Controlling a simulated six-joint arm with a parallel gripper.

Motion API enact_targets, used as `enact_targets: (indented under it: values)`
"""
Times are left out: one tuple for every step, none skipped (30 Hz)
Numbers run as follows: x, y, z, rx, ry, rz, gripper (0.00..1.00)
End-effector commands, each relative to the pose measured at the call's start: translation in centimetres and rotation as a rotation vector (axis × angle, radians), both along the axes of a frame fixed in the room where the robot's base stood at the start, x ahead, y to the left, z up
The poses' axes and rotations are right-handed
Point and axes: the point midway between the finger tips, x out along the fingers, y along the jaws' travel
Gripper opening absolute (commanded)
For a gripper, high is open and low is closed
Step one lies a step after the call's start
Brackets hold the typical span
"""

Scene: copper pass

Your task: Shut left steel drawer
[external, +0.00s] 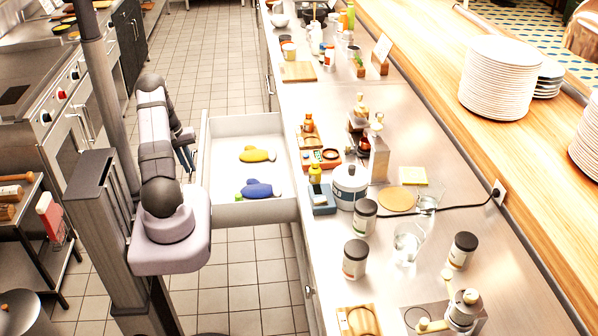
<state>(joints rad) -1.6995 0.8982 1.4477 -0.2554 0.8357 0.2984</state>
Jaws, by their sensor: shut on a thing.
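The steel drawer (252,124) is pulled far out from the counter, to the left in the external view, over the aisle. Its inside shows: a yellow item (257,155) and a blue item (257,190) lie apart on its pale floor. My gripper (190,157) is low at the outer front of the drawer, by its handle. It is shut on the handle, though the fingers are small and partly hidden by my arm, so the exact grip is hard to see.
Plate stacks (501,78) stand on the wooden shelf at right. The tiled aisle (215,60) is free. A cooking range (50,110) stands at left.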

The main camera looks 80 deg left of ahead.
Motion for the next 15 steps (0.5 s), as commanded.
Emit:
enact_targets:
  values:
    - [1.4,0.0,0.1,0.000,-0.002,-0.007,0.00]
    - [2.1,0.0,0.1,0.000,-0.002,-0.006,0.00]
    - [3.1,0.0,0.1,0.000,-0.002,-0.007,0.00]
    - [3.8,0.0,0.1,0.000,-0.002,-0.007,0.00]
    - [4.6,0.0,0.1,0.001,-0.002,-0.008,0.00]
    - [5.8,0.0,0.1,0.001,-0.002,-0.008,0.00]
    - [6.6,0.0,0.0,0.001,-0.002,-0.008,0.00]
    - [7.4,0.0,0.1,0.000,-0.002,-0.008,0.00]
    - [8.6,-0.1,0.0,0.000,-0.002,-0.008,0.00]
    - [9.4,-0.1,0.0,0.000,-0.002,-0.008,0.00]
    - [10.2,-0.1,0.0,0.000,-0.002,-0.008,0.00]
    - [11.3,-0.1,0.0,0.000,-0.002,-0.008,0.00]
    - [12.2,-0.1,0.0,0.001,-0.002,-0.008,0.00]
    - [13.0,0.0,0.1,0.001,-0.002,-0.008,0.00]
    - [14.2,0.0,0.1,0.001,-0.002,-0.008,0.00]
